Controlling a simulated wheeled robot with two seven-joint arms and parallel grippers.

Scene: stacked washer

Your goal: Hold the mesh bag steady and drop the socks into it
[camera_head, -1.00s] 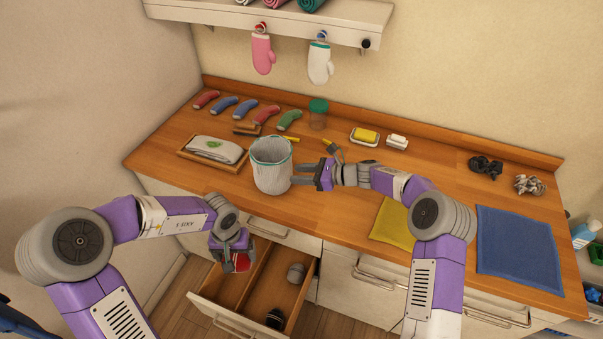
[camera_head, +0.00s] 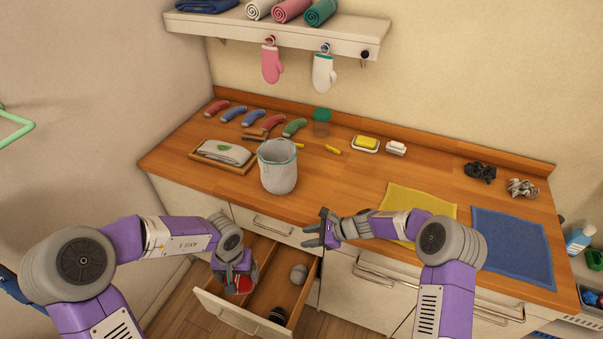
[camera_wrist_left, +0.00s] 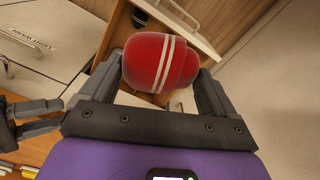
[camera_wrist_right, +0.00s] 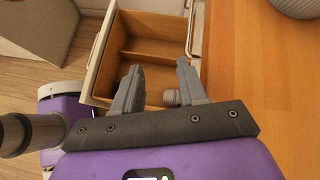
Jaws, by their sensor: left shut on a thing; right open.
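The grey mesh bag (camera_head: 278,172) with a teal rim stands upright on the wooden counter; its grey edge shows in the right wrist view (camera_wrist_right: 296,6). My left gripper (camera_head: 238,284) is shut on a red rolled sock (camera_wrist_left: 160,62) with white stripes, over the left part of the open drawer. A grey sock (camera_head: 299,273) and a dark striped sock (camera_head: 278,315) lie in the drawer's right compartment. My right gripper (camera_head: 314,238) is open and empty near the counter's front edge, apart from the bag. In its wrist view, the grey sock (camera_wrist_right: 171,97) shows below, between the fingers.
The open drawer (camera_head: 228,314) juts out below the counter. A tray with a folded cloth (camera_head: 224,153) lies left of the bag. Yellow (camera_head: 420,203) and blue (camera_head: 511,245) cloths lie at right.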

